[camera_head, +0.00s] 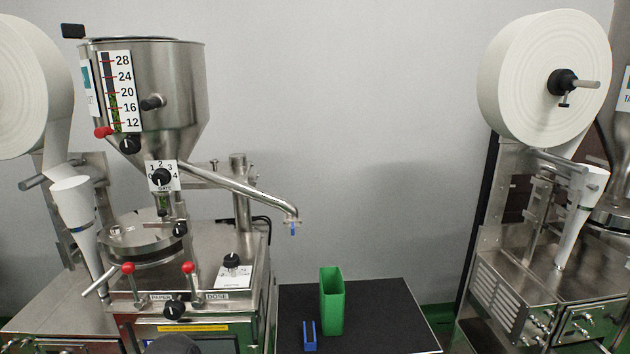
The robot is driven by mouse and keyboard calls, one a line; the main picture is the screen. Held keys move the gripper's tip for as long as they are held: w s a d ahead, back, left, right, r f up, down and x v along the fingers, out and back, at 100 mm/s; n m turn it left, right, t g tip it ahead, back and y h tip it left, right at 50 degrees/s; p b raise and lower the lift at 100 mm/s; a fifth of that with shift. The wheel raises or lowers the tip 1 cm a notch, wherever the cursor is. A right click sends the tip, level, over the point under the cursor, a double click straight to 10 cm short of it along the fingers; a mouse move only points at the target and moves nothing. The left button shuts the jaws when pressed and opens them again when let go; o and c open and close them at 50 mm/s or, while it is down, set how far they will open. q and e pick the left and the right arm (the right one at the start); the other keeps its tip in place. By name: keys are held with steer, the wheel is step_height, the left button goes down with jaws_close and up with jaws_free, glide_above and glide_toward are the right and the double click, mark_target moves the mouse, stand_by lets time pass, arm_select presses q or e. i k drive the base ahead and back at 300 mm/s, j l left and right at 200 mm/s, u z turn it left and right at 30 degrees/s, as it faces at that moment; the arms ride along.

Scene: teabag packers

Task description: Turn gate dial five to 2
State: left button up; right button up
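The knob's pointer is too small to read. No number five for this dial or machine can be read. The steel hopper (180,75) above it has a level scale (120,92) from 12 to 28. Neither of my grippers is in view, and nothing touches the dial.
Red-tipped levers (128,268) and a dose knob (231,261) sit below the dial. A steel chute (245,188) slopes right from the hopper. A green bin (332,300) and a small blue holder (309,335) stand on a black mat (385,325). Another machine (515,290) stands right.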

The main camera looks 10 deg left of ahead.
mark_target(160, 176)
steer(key=u, duration=1.25)
